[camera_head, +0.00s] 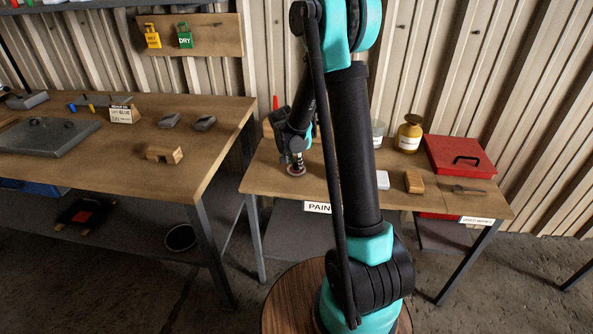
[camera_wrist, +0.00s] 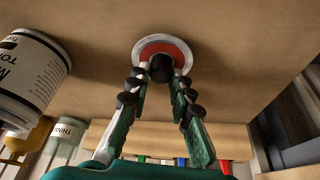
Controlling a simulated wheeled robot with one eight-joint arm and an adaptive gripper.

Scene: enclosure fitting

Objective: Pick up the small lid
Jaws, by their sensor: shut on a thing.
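The small lid is a round red disc with a pale rim and a black knob; in the wrist view the lid (camera_wrist: 181,50) is at the top middle. My gripper (camera_wrist: 161,73) is shut on its black knob, with one finger on each side. In the head view the lid (camera_head: 296,172) is under my gripper (camera_head: 297,161), at the left part of the right-hand table (camera_head: 262,181). The lid is at or just above the tabletop; I cannot tell whether it touches.
A white lettered can (camera_wrist: 28,78) stands left of my gripper in the wrist view. An amber jar (camera_head: 409,136), a red box (camera_head: 460,157) and a wooden block (camera_head: 413,182) are farther right on the table. The left table (camera_head: 100,172) holds a large grey panel (camera_head: 45,138).

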